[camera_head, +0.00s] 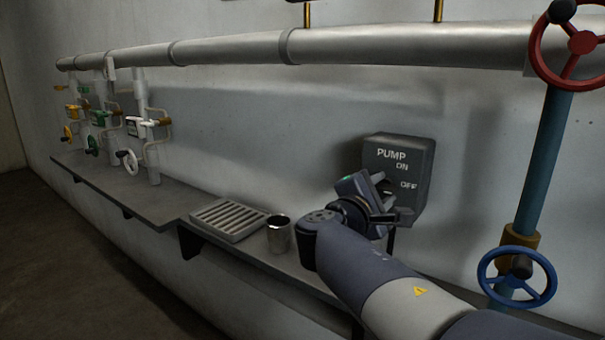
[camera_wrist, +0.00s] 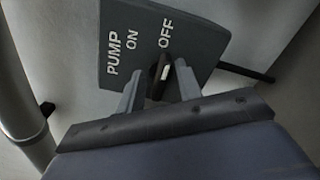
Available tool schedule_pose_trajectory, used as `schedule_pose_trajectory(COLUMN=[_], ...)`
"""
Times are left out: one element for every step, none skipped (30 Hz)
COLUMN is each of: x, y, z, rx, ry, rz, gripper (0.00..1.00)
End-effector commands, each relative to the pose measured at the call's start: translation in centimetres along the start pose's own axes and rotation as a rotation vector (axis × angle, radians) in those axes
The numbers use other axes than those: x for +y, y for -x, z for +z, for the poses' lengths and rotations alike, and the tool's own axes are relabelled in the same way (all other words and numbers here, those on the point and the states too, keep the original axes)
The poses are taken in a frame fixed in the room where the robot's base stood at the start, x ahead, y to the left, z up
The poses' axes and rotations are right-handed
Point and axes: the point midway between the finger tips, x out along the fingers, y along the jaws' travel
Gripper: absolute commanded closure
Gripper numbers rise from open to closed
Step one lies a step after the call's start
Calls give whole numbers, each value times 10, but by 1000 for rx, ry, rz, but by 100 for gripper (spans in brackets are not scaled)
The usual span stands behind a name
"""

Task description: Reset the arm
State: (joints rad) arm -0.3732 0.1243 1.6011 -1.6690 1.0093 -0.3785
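My arm reaches in from the lower right in the head view, and my gripper (camera_head: 384,200) is right in front of the dark grey pump switch box (camera_head: 400,154) on the wall. In the wrist view the box (camera_wrist: 116,20) shows the words PUMP, ON and OFF. My gripper (camera_wrist: 160,76) is open, with its two fingers apart on either side of a small black switch lever (camera_wrist: 157,66) with a pale mark. The lever is below the word OFF in that view and closer to the right finger. I cannot tell whether that finger touches it.
A metal cup (camera_head: 279,236) and a slatted drain tray (camera_head: 230,218) stand on the shelf (camera_head: 130,192) left of my arm. A red handwheel (camera_head: 536,52) and a blue handwheel (camera_head: 484,292) are at right. Several small valves line the far left wall under a long pipe (camera_head: 230,50).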

Motion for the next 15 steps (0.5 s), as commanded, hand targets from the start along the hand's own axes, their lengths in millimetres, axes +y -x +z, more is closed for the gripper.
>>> schedule_pose_trajectory(x=[4, 4, 4, 4, 4, 4, 4, 3, 3, 3, 3, 2, 2, 2, 2], y=[0, 0, 0, 0, 0, 0, 0, 0, 0, 0, 0, 0, 0, 0, 0], z=[2, 2, 2, 2, 2, 2, 2, 2, 1, 1, 1, 1, 1, 1, 1], rx=[1, 1, 1, 0, 0, 0, 0, 0, 0, 0, 0, 0, -1, -1, -1], ry=[31, 48, 70, 86, 100, 117, 128, 138, 151, 159, 165, 172, 176, 179, 182], rz=[-1, -2, -1, -1, 0, 0, 0, -1, -1, 0, 0, 0, 1, 1, 1], gripper=[66, 66, 66, 66, 66, 66, 66, 66, 66, 66, 66, 66, 66, 66, 66])
